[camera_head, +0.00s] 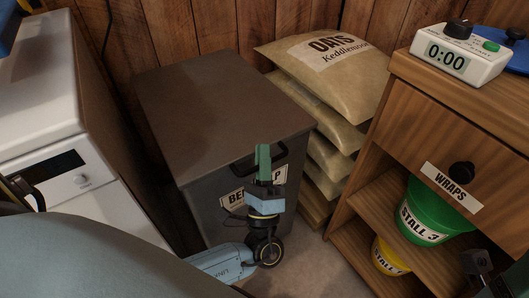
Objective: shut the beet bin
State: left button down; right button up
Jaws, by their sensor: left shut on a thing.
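The beet bin (207,208) is a dark grey box standing against the wood wall, left of the middle. Its brown-grey lid (215,100) lies across the top; I cannot tell whether a small gap is left under its front edge. A black handle (281,162) is at the lid's front edge. My left gripper (263,160), with green fingers, is shut on this handle. The gripper and wrist hide part of the white label (231,199) on the bin's front. Part of my right arm shows at the lower right corner; its jaws are not clear.
Oat sacks (325,65) are stacked close to the bin's right. A wooden cabinet (400,115) with a timer (460,52) on top and stall buckets (432,213) on its shelf stands at right. A white appliance (40,110) stands at left. Some floor is clear in front.

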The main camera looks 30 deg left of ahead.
pick_arm(q)
jog(key=shift+s+d+f+h, duration=0.15)
jog(key=shift+d+f+h, duration=0.15)
jog(key=shift+d, duration=0.1)
jog(key=c, duration=1.8)
grip_release()
jog(key=shift+r, duration=0.1)
jog(key=shift+o, duration=0.2)
jog(key=shift+a+r, duration=0.1)
jog(key=v, duration=1.3)
jog(key=shift+f, duration=0.25)
jog(key=shift+s, duration=0.15)
